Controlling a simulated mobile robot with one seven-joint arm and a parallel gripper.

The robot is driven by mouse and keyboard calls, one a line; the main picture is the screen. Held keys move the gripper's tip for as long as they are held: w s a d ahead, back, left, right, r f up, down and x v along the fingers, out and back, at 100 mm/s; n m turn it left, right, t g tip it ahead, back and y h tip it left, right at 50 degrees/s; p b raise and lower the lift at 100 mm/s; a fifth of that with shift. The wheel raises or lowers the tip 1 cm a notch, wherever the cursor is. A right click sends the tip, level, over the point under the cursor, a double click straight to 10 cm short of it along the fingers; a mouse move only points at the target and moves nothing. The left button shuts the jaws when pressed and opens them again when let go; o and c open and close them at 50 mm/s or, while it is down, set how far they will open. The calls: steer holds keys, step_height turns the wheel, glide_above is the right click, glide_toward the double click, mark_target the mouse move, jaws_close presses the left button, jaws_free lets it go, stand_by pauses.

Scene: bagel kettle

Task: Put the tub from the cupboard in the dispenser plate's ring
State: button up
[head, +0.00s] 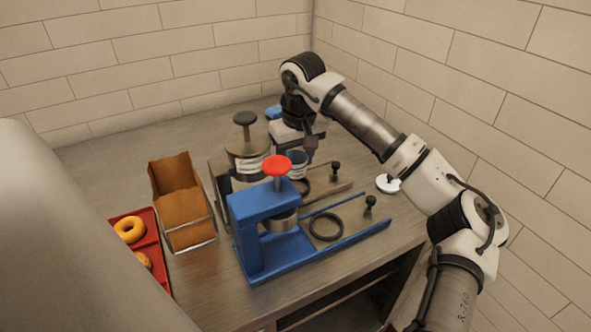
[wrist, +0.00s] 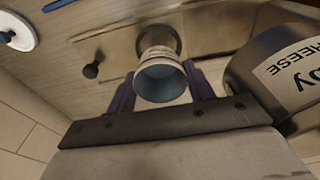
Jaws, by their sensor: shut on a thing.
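My gripper (head: 299,153) is shut on a small tub with a white and grey-blue side, and its two fingers are on either side of the tub (wrist: 161,82) in the wrist view. The tub's open mouth faces the wrist camera. In the head view the tub (head: 297,165) is upright, just right of the labelled canister. The tan dispenser plate (head: 330,191) lies below, with a dark ring (head: 305,188) partly hidden behind the blue press. In the wrist view the ring (wrist: 163,32) shows behind the tub's far end. I cannot tell whether the tub touches it.
The dispenser's canister (head: 248,155) stands close left of my gripper. The blue press (head: 262,225) with a red knob and its own ring (head: 326,226) is in front. A brown box (head: 182,205), red tray (head: 152,250) and white lid-like disc (head: 388,184) are around.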

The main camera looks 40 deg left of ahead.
mark_target(296, 173)
steer(key=shift+f+p, duration=0.4)
steer(key=shift+f, duration=1.75)
steer(key=shift+f, duration=0.2)
steer(key=o, duration=1)
steer(key=shift+r, duration=0.1)
steer(key=shift+r, duration=0.1)
step_height(296, 173, up, 12)
steer(key=d+b, duration=0.1)
steer(key=b, duration=0.1)
steer(key=shift+s+d, duration=0.15)
steer(key=shift+s, duration=0.15)
